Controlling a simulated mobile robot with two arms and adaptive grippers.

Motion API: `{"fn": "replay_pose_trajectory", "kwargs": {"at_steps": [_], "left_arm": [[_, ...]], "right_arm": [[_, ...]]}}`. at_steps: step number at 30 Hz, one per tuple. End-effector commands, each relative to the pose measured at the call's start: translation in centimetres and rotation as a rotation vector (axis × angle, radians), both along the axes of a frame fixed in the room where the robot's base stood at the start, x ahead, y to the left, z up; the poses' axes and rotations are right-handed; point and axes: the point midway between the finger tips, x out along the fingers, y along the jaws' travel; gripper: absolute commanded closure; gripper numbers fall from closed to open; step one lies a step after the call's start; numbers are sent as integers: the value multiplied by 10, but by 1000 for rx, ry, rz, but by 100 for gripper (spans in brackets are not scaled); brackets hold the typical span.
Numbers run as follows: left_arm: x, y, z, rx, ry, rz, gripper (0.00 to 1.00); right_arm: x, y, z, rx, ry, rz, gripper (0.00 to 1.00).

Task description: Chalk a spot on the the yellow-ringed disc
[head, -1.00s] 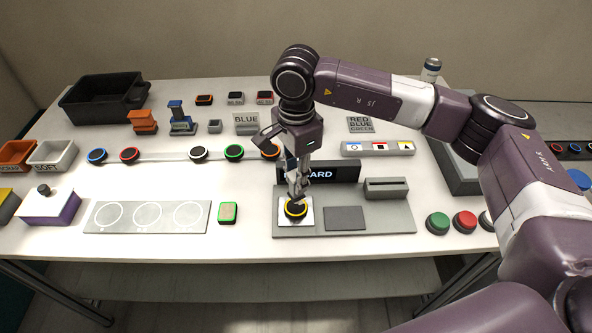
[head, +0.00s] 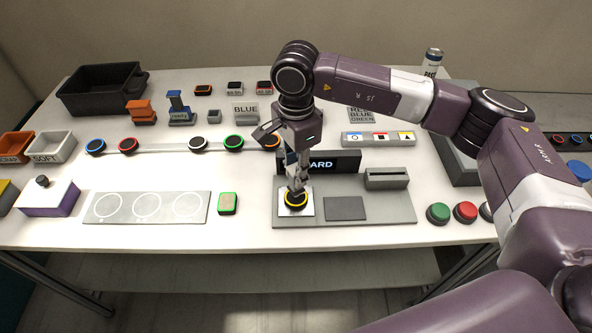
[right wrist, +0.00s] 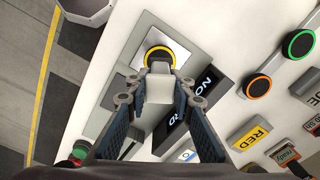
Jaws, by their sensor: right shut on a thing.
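The yellow-ringed disc (head: 296,203) is black and lies on a white square pad (head: 309,212) at the left of a grey board (head: 400,213). It also shows in the right wrist view (right wrist: 159,50), partly covered by my gripper. My right gripper (head: 297,188) points down over the disc. In the right wrist view my right gripper (right wrist: 160,82) is shut on a small greyish piece (right wrist: 160,67), which seems to be the chalk. The piece overlaps the disc's near edge; I cannot tell whether it touches. My left gripper is out of view.
A dark sign (head: 335,162) stands just behind the gripper. A grey slotted block (head: 387,178) stands to its right. A green-rimmed block (head: 228,203) and a ringed plate (head: 147,207) lie left. Green (head: 438,213) and red (head: 465,212) buttons are at right.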

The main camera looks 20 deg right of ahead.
Motion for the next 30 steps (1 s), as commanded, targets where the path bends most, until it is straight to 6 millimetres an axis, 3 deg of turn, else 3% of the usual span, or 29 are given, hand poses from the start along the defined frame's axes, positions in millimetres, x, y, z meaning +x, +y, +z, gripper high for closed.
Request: {"fn": "replay_pose_trajectory", "kwargs": {"at_steps": [30], "left_arm": [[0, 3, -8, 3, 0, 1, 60]], "right_arm": [[0, 0, -7, 0, 0, 0, 98]]}}
